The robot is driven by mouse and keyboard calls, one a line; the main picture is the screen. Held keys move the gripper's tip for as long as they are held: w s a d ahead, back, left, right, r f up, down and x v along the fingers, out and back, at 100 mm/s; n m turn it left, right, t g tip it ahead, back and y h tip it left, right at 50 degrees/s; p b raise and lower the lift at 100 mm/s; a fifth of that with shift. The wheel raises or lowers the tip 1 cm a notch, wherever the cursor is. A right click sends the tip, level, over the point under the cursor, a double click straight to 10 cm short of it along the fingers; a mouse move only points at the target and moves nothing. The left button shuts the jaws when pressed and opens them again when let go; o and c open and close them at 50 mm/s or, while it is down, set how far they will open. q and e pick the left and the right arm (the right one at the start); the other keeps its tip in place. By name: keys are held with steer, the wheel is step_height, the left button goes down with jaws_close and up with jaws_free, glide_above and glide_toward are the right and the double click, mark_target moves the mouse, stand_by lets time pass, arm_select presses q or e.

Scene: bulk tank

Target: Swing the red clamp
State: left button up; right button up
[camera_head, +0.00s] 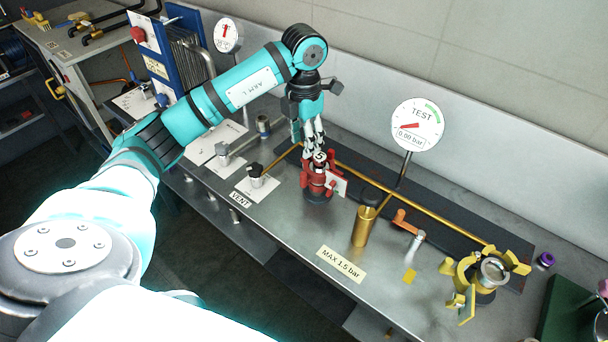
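The red clamp (318,184) stands on the steel bench, mid-picture, with a small white tag at its right side. My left gripper (317,151) points down just above it, its silver fingers close together at the clamp's top. The fingers overlap the clamp's upper part, so I cannot tell whether they touch it or are shut on it. My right gripper is not in view.
A brass pipe (395,189) runs right from the clamp to a yellow clamp (462,279). A brass cylinder (363,228), an orange-handled valve (408,226) and a TEST gauge (417,126) stand between. A black-capped vent (256,175) stands left of the red clamp.

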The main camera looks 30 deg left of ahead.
mark_target(304, 173)
arm_select(q)
step_height(304, 173, down, 11)
steer(key=p, duration=0.3)
steer(key=shift+f, duration=0.85)
steer(key=shift+c, duration=0.8)
jaws_close()
